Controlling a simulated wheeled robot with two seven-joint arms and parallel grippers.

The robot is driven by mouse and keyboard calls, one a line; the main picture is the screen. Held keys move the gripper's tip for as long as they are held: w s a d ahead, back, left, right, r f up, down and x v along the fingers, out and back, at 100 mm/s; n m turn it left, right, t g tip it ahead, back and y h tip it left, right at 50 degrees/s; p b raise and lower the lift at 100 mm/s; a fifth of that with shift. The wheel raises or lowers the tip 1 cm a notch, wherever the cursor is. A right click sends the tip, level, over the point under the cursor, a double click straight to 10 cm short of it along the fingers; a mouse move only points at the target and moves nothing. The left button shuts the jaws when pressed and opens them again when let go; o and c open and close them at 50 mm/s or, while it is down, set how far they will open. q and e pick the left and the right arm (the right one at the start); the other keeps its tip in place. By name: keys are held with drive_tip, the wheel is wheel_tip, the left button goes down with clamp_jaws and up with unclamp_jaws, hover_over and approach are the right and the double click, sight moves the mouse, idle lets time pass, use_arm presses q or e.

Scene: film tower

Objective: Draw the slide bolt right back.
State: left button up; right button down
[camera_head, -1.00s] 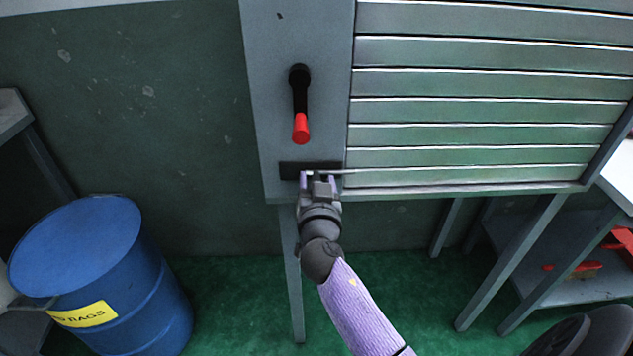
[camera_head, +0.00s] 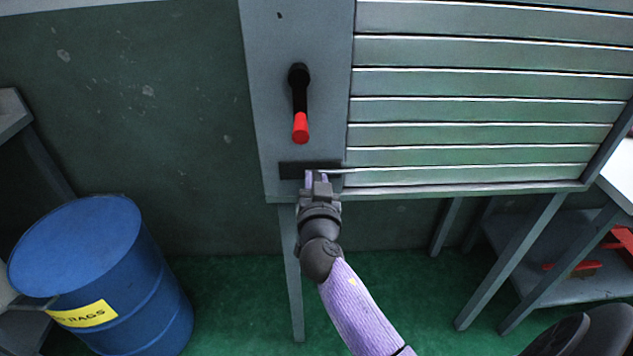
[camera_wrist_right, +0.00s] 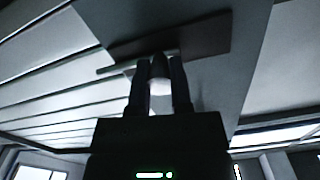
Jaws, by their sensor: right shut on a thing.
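The slide bolt's dark backing plate (camera_head: 290,171) is fixed low on the grey panel, below the red-tipped lever. Its thin metal rod (camera_head: 338,170) runs right, past the plate's right end to the shutter's edge. My right gripper (camera_head: 316,177) is at the plate from below, with its fingers close together. In the right wrist view the fingers (camera_wrist_right: 160,72) are shut on the bolt's knob (camera_wrist_right: 159,68), which they partly hide. The rod (camera_wrist_right: 112,69) shows left of the fingers, and the plate (camera_wrist_right: 205,38) lies behind. My left gripper is not in view.
A lever with a red grip (camera_head: 300,127) hangs down on the panel above the bolt. The slatted shutter (camera_head: 480,110) fills the upper right. A blue drum (camera_head: 80,240) stands at lower left. Table legs (camera_head: 510,265) stand under the shutter at right.

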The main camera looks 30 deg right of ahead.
sight(296, 170)
idle(0.8)
drive_tip(key=a, duration=0.1)
drive_tip(key=w+a+b, duration=0.1)
drive_tip(key=a+b, duration=0.1)
drive_tip(key=shift+w+f, duration=0.25)
drive_tip(key=shift+w, duration=0.15)
drive_tip(key=shift+w+a+r, duration=0.1)
drive_tip(key=shift+a, duration=0.05)
drive_tip(key=shift+r, duration=0.1)
drive_tip(key=c, duration=0.5)
unclamp_jaws()
drive_tip(key=shift+c, duration=0.2)
